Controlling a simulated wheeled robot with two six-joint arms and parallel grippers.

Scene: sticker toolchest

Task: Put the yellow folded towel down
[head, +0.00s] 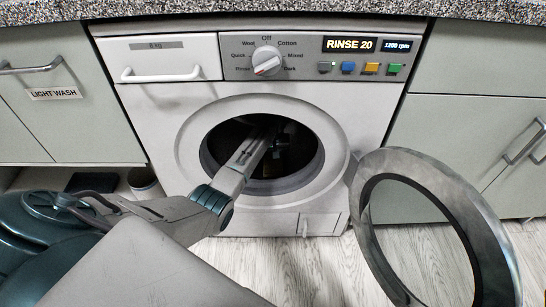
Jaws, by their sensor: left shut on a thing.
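My left arm reaches into the open round drum opening of the white washing machine (165,110). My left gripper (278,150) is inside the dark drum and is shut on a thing. I cannot tell whether the towel touches the drum. My right gripper is not in view.
The round washer door (408,162) hangs wide open at the right. The machine's display (363,44) reads RINSE 20. Cabinets stand on both sides, the left one with a LIGHT WASH label (54,93). A speckled countertop (300,8) runs above. Pale wood floor lies in front.

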